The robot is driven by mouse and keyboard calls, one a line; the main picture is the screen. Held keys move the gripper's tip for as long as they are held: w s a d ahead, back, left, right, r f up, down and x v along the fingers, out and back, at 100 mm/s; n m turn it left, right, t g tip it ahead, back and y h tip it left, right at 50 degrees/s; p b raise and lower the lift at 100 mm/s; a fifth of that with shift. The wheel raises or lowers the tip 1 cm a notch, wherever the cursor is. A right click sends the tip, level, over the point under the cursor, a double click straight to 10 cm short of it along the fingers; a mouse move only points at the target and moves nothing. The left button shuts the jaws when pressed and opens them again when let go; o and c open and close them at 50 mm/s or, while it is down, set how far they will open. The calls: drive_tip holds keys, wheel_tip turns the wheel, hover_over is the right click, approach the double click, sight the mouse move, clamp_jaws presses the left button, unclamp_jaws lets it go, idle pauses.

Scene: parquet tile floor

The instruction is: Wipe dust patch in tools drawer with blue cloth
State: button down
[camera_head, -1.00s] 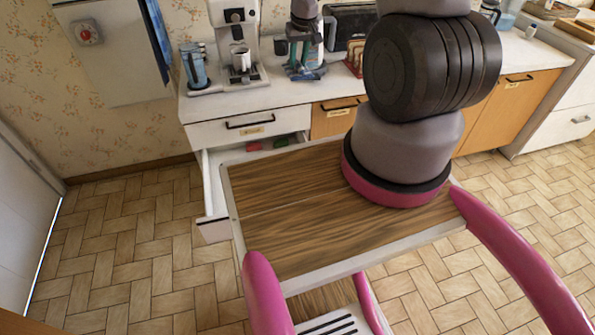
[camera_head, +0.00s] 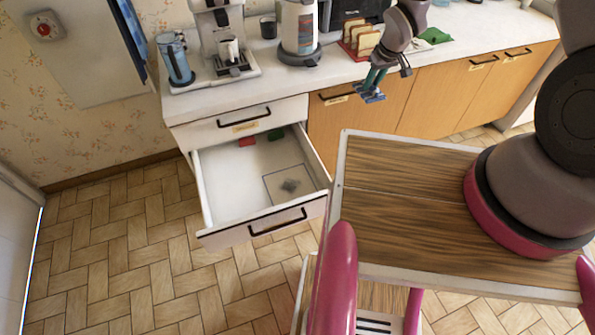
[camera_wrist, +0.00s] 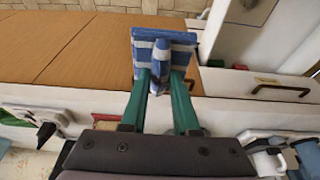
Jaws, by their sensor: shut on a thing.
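My gripper (camera_head: 376,78) is shut on the blue cloth (camera_head: 368,93), in front of the counter and to the right of the open drawer. In the wrist view the green fingers (camera_wrist: 161,84) pinch the blue-and-white striped cloth (camera_wrist: 178,38), which is bunched between them. The tools drawer (camera_head: 225,185) is pulled out below a shut drawer. A grey dust patch (camera_head: 290,186) lies inside a thin square outline on the drawer's right floor. The cloth is apart from the drawer and the patch.
A red item (camera_head: 247,141) and a green item (camera_head: 276,134) lie at the drawer's back. A coffee machine (camera_head: 222,40), kettle (camera_head: 298,28), blue jug (camera_head: 175,60) and toast rack (camera_head: 358,40) stand on the counter. Floor in front of the drawer is clear.

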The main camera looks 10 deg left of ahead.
drive_tip(key=s+a+f+n+g+y, duration=0.1)
drive_tip(key=s+a+f+n, duration=0.2)
drive_tip(key=s+a+f, duration=0.45)
drive_tip(key=s+a+f+n, duration=0.3)
drive_tip(key=s+a+f, duration=0.1)
drive_tip(key=a+f, duration=0.5)
drive_tip(key=s+a+f+n, duration=0.1)
drive_tip(key=s+a+f, duration=0.1)
drive_tip(key=f, duration=0.3)
drive_tip(key=s+a+f+n+g, duration=0.1)
drive_tip(key=s+a+f, duration=0.1)
drive_tip(key=s+f, duration=0.3)
drive_tip(key=shift+a+f, duration=0.4)
drive_tip(key=shift+f, duration=0.1)
drive_tip(key=shift+d, duration=0.1)
drive_tip(key=shift+d+f, duration=0.1)
drive_tip(key=shift+f, duration=2)
drive_tip(key=shift+f, duration=0.1)
